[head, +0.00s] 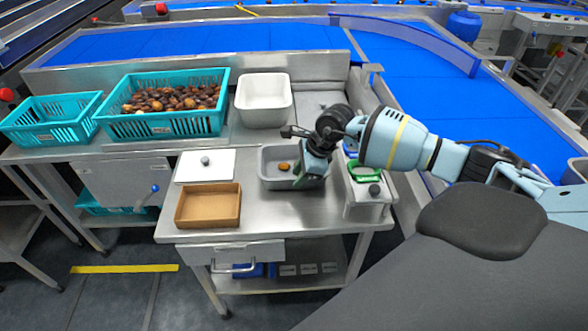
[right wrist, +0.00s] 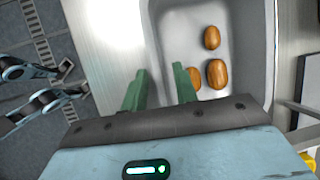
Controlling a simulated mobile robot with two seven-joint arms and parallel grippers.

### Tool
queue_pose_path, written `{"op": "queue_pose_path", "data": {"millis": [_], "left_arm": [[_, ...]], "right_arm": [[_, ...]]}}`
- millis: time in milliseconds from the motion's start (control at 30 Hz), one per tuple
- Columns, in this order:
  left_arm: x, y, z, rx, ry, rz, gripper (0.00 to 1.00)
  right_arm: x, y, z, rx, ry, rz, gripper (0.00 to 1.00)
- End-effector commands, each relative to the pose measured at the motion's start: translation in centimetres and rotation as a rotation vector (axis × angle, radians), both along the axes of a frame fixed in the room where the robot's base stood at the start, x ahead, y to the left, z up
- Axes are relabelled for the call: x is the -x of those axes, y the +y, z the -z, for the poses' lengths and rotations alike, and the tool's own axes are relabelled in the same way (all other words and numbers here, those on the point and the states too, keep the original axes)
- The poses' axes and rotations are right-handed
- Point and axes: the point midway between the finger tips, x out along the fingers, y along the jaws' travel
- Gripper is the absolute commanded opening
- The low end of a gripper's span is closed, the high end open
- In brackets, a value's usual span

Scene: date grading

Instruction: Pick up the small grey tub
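The small grey tub (head: 275,183) stands on the steel bench in the head view, with brown dates (head: 284,166) inside. In the right wrist view the tub (right wrist: 180,25) shows three dates (right wrist: 217,73), one partly hidden by a finger. My right gripper (head: 302,176) is low at the tub's right side in the head view. In the right wrist view its two green fingers (right wrist: 161,88) are apart, one over the tub's inside and one outside the wall. A gap shows between them; I cannot tell whether either touches the wall.
A white tub (head: 264,102) stands behind, left of it a teal crate (head: 165,127) of dates and an emptier teal crate (head: 50,128). A brown tray (head: 208,222) and a white lidded plate (head: 190,168) lie left. A green-ringed stand (head: 366,190) is close on the right.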

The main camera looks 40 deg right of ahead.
Motion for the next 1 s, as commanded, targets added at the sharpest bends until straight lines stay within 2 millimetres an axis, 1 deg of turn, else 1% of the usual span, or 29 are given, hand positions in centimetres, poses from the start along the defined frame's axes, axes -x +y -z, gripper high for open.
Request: {"op": "queue_pose_path", "data": {"millis": [100, 200, 467, 700, 1000], "left_arm": [[-0.3, 0.0, -0.1, 0.0, -0.006, 0.0, 0.29], [-0.6, 0.0, -0.1, 0.0, -0.011, 0.0, 0.29], [-0.8, 0.0, -0.1, -0.001, -0.015, 0.0, 0.29], [-0.7, 0.0, -0.1, -0.001, -0.013, 0.0, 0.29], [0.0, 0.0, 0.0, -0.001, 0.001, 0.001, 0.29]], "right_arm": [[-0.5, 0.5, 1.5, -0.001, 0.001, 0.001, 0.29], [-0.7, 0.6, 2.1, 0.0, 0.0, 0.0, 0.29], [-0.8, 0.7, 2.3, 0.0, 0.0, 0.0, 0.29], [-0.8, 0.7, 2.3, 0.0, 0.0, 0.0, 0.0], [-0.8, 0.6, 2.3, 0.0, 0.0, 0.0, 0.0]]}}
